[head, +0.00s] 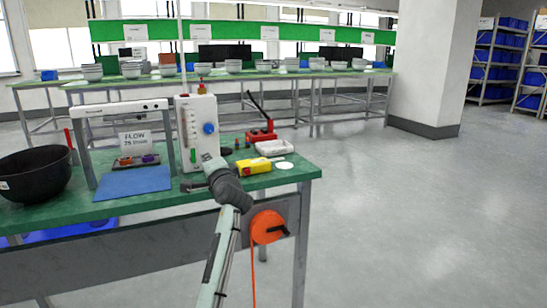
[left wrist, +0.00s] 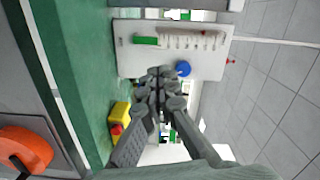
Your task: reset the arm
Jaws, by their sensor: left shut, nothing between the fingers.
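My left gripper (head: 188,187) is at the front edge of the green bench, low in front of the white flow panel (head: 185,120). In the left wrist view my left gripper (left wrist: 158,80) has its fingers together and holds nothing. The panel (left wrist: 135,60), with its blue knob (left wrist: 183,68) and green strip (left wrist: 146,40), lies beyond the fingertips; I cannot tell the exact gap. My left forearm rises from the bottom of the head view past the bench edge. My right gripper is in neither view.
A yellow device (head: 254,166), white tray (head: 273,147), red tool (head: 262,133) and white disc (head: 284,166) lie right of the panel. A blue mat (head: 132,183) and black bowl (head: 35,174) are left. An orange reel (head: 267,227) hangs at the bench front. Floor at right is clear.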

